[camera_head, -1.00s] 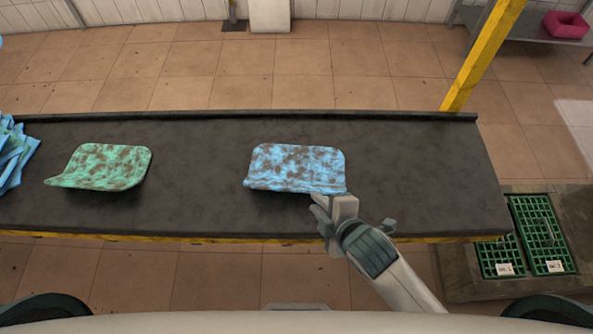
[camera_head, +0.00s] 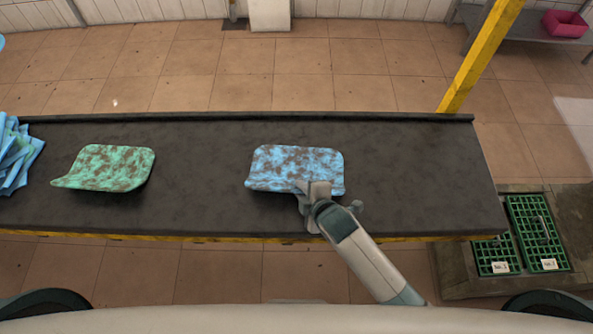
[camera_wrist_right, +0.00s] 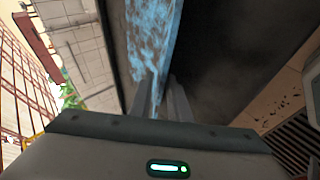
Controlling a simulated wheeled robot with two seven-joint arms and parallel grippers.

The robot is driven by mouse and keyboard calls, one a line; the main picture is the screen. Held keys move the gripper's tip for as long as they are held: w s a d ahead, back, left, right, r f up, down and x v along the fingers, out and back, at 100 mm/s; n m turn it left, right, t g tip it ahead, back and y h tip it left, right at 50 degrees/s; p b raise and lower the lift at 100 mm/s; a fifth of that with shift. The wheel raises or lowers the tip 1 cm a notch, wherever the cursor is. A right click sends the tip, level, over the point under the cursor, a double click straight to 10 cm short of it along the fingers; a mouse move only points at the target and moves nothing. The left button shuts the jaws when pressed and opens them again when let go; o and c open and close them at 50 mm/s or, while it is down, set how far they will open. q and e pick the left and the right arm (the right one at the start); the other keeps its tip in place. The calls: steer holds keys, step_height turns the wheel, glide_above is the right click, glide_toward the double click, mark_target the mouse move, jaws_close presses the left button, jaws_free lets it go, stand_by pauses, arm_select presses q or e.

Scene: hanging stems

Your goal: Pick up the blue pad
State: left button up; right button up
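The blue pad (camera_head: 296,168), mottled with brown, lies on the dark belt, its front edge curled. In the right wrist view the pad (camera_wrist_right: 150,40) runs down as a narrow band toward the fingers. My right gripper (camera_head: 311,189) is at the pad's front edge, right of its middle, and covers part of that edge. In the wrist view its two fingers (camera_wrist_right: 168,98) stand close together with the pad's edge at or between them. I cannot tell whether they are closed on it. My left gripper is not in view.
A green mottled pad (camera_head: 108,167) lies on the belt (camera_head: 205,200) to the left. A pile of blue sheets (camera_head: 14,155) is at the far left. A yellow post (camera_head: 482,55) rises behind the belt's right end. Green crates (camera_head: 540,230) stand at lower right.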

mark_target(293, 184)
stand_by(0.4)
steer(key=shift+w+a+f+p, duration=0.35)
steer(key=shift+w+a+p, duration=0.1)
steer(key=shift+a+p, duration=0.05)
steer(key=shift+a+p+x, duration=0.2)
steer(key=shift+p+x, duration=0.3)
steer(key=shift+x, duration=0.75)
steer(key=shift+w+a+f, duration=0.2)
steer(key=shift+w+f, duration=0.2)
steer(key=shift+f, duration=0.1)
steer(key=shift+c, duration=0.5)
jaws_close()
